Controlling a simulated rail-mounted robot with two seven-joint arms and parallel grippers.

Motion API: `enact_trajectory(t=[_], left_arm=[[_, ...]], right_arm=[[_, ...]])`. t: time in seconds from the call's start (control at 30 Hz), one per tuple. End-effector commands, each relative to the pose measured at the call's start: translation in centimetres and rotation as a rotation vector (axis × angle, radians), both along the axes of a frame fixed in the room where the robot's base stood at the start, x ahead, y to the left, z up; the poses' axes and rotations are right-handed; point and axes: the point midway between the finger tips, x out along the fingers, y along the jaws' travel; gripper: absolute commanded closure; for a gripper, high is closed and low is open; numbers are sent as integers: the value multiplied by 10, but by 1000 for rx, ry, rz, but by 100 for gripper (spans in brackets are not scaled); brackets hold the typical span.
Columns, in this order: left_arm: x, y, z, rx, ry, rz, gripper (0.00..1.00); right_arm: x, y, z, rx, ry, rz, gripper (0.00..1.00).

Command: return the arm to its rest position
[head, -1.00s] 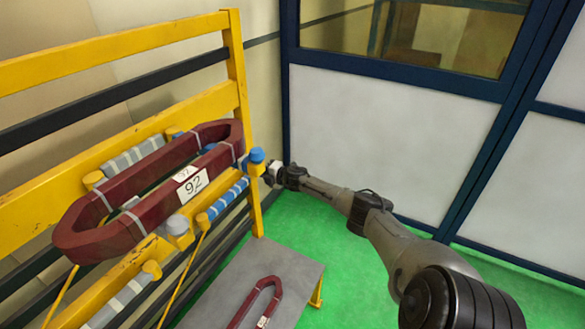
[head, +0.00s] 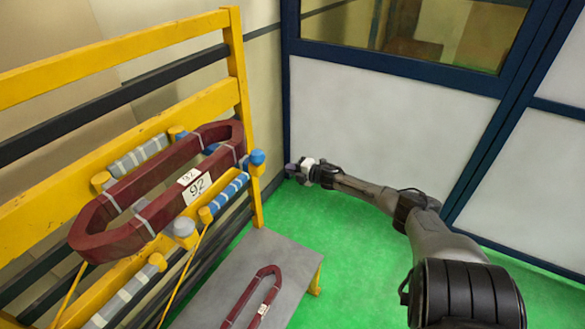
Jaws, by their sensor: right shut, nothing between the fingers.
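My right arm (head: 385,195) comes in from the lower right and reaches toward the middle of the head view. Its gripper (head: 290,168) is at the far end of the arm, shut and empty. It is to the right of the yellow rack, apart from it, in front of the white wall panel. A dark red coil (head: 108,243) with a label reading 92 rests on the padded pegs of the rack. My left gripper is out of view.
The yellow rack (head: 190,101) with blue-and-white wrapped pegs fills the left side. A second red coil (head: 234,310) lies on a grey table (head: 268,249) below. Green floor (head: 355,262) is open under my right arm. Blue-framed panels (head: 390,118) stand behind.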

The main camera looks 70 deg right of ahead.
Motion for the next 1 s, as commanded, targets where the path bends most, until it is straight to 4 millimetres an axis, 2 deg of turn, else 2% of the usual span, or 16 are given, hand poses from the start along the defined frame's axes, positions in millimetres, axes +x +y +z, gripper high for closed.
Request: enact_trajectory(t=[0.9,1.0], left_arm=[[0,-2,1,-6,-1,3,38],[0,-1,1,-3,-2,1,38]], right_arm=[[-4,0,1,12,-4,-3,100],[-7,-9,-2,38,11,-66,100]])
